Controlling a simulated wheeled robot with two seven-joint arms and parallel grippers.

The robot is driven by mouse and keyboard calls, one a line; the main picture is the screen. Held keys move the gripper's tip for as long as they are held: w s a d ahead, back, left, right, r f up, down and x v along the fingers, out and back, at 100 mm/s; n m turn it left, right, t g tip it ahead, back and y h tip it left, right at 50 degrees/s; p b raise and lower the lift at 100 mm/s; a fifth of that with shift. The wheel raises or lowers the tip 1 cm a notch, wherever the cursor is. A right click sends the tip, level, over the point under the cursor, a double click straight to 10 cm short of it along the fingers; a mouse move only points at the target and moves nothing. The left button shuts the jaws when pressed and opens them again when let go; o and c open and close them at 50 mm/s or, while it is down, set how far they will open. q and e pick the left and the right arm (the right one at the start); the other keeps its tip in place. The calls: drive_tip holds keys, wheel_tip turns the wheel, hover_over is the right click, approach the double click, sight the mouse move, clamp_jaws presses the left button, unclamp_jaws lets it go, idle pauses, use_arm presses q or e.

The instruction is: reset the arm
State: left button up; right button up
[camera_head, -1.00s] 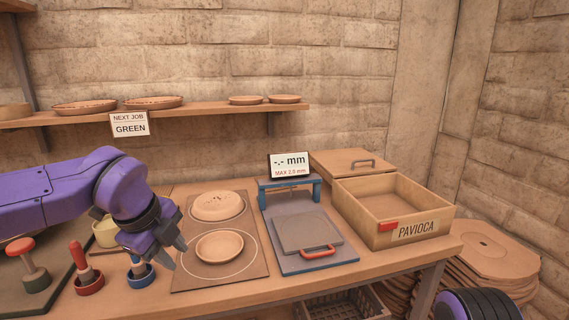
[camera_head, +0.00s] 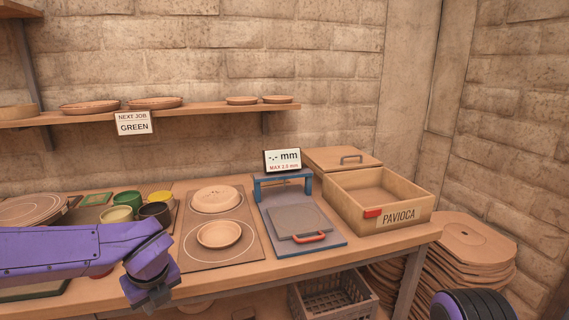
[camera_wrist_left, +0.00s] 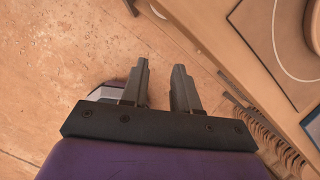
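My left arm comes in from the left in the camera_head view, in front of the bench. Its gripper (camera_head: 150,300) hangs low at the bench's front edge, and its fingertips are hard to make out there. In the left wrist view the two dark fingers (camera_wrist_left: 161,70) stand apart with nothing between them, so the left gripper is open and empty. Bare floor shows below the fingers, with the bench edge to the right. My right gripper is not in view.
The bench holds colored cups (camera_head: 128,201), a board (camera_head: 240,255) with two clay dishes, a blue press (camera_head: 335,243) with a red handle, and a PAVIOCA box (camera_head: 425,207). A crate (camera_head: 335,300) sits underneath. Stacked boards (camera_head: 470,250) stand right.

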use_arm(q)
drive_tip(key=s+a+f+m+y, duration=0.2)
drive_tip(key=s+f+m, duration=0.2)
drive_tip(key=f+m, duration=0.35)
drive_tip(key=s+a+f+m+t+y, duration=0.15)
drive_tip(key=s+f+m, duration=0.25)
drive_tip(key=f+m, duration=0.4)
drive_tip(key=s+a+f+m+g+y, duration=0.15)
drive_tip(key=s+f+m, duration=0.25)
drive_tip(key=f+m, duration=0.4)
drive_tip(key=s+f+m+h, duration=0.2)
drive_tip(key=s+f+m, duration=0.2)
drive_tip(key=s+m, duration=0.3)
drive_tip(key=s+f+m+h+p, duration=0.1)
drive_tip(key=s+f+m+h, duration=0.1)
drive_tip(key=s+f+m, duration=0.2)
drive_tip(key=s+m, duration=0.3)
drive_tip(key=s, duration=0.1)
drive_tip(key=shift+d+f, duration=0.25)
drive_tip(key=shift+d, duration=0.15)
drive_tip(key=shift+s, duration=0.1)
